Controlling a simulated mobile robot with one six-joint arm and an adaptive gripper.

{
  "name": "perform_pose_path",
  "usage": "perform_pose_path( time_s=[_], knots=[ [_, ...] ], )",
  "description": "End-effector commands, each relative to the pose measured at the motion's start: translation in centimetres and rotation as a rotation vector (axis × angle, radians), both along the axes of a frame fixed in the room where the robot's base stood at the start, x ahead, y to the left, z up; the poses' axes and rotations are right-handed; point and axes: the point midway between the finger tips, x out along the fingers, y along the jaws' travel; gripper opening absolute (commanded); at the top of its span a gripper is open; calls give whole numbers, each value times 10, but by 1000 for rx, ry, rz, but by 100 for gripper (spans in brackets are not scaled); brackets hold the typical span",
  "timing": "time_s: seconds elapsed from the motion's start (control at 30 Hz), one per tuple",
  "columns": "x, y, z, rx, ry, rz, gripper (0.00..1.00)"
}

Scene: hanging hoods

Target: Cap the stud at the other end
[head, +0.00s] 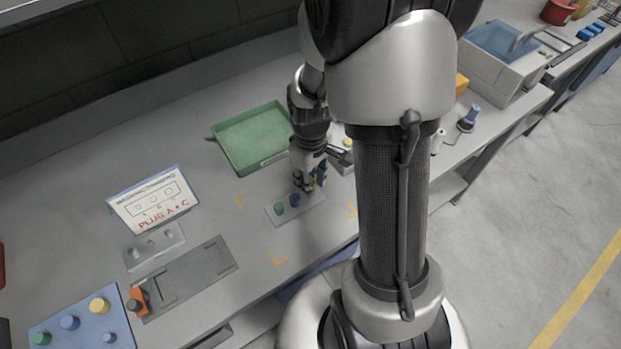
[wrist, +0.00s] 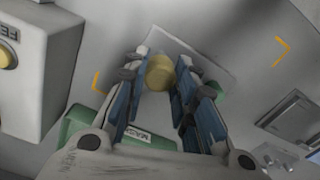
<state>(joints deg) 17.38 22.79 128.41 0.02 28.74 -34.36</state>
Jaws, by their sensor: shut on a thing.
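The masking plate (head: 312,204) lies on the bench between orange corner marks. My gripper (head: 308,186) points down at the plate's right end. In the wrist view its blue-padded fingers are shut on a yellow cap (wrist: 160,72), over the pale plate (wrist: 185,48). The green cap (wrist: 213,87) shows partly behind the right finger. The fingers hide the end stud, so I cannot tell whether the yellow cap touches it.
A sign (head: 153,199) reads "PLUG A + C". A small plate with studs (head: 155,246) lies before it. A blue board (head: 85,325) holds several coloured caps at lower left. A green tray (head: 250,137) stands behind my gripper. A box with a yellow button (wrist: 30,70) stands close by.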

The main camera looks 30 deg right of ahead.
Motion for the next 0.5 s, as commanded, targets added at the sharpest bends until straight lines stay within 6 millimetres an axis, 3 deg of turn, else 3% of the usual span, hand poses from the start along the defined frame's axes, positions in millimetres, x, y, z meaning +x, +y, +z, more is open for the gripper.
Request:
perform_pose_path(
  time_s=[0.5],
  knots=[
    [0,0,-5,0,0,0,14]
  ],
)
